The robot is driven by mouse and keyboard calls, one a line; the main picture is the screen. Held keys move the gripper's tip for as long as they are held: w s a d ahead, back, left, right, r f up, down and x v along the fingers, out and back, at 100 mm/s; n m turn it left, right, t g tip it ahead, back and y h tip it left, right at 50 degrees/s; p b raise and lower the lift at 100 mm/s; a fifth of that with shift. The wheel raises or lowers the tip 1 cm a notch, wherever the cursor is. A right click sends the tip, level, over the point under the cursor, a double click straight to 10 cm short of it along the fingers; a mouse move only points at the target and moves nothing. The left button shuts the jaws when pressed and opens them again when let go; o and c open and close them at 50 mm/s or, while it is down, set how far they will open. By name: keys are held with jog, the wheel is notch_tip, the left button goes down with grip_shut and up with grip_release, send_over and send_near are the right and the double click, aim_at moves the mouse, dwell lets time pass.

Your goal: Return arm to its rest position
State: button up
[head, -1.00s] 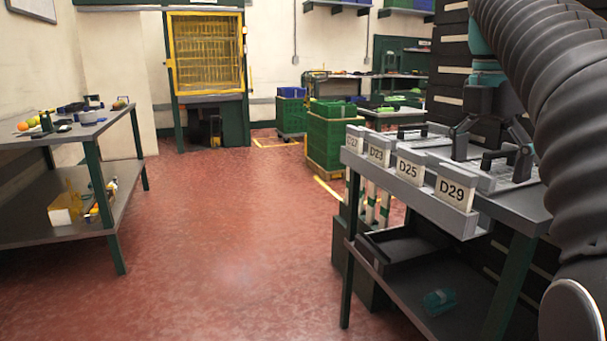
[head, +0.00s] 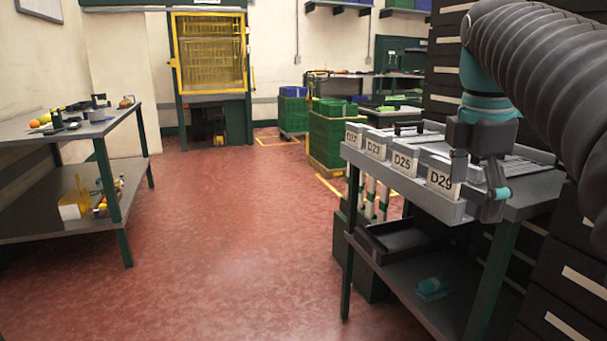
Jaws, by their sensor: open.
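My arm, a dark ribbed sleeve, comes in from the upper right. My gripper (head: 478,184), dark with teal parts, hangs beside the D29 label at the front right of the grey label-fronted trays (head: 462,208). Its fingers are apart and nothing shows between them. It hides part of the trays behind it, and I cannot tell whether it touches them. An orange fruit (head: 34,123) lies on the left table (head: 88,130), far from my gripper.
The right bench (head: 540,192) carries the trays, with a teal item (head: 432,288) on its lower shelf. Dark drawers (head: 565,290) stand close on the right. Green crates (head: 330,138) stand beyond. The red floor (head: 230,230) is open between the tables.

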jog(key=s+a+f+m+t, duration=0.1)
jog(key=s+a+f+m, duration=0.2)
jog(key=f+m, duration=0.3)
jog(key=s+a+f+m+t, duration=0.1)
jog(key=s+a+f+m, duration=0.2)
jog(key=f, duration=0.6)
jog(key=s+a+f+m+t+y, duration=0.1)
jog(key=s+a+f+m+t, duration=0.1)
jog(key=s+f+m, duration=0.4)
notch_tip(320, 180, down, 3)
jog(key=a+m, duration=0.1)
jog(key=m, duration=0.1)
jog(key=shift+r+m+p, duration=0.15)
jog(key=shift+m+p, duration=0.15)
jog(key=shift+p, duration=0.1)
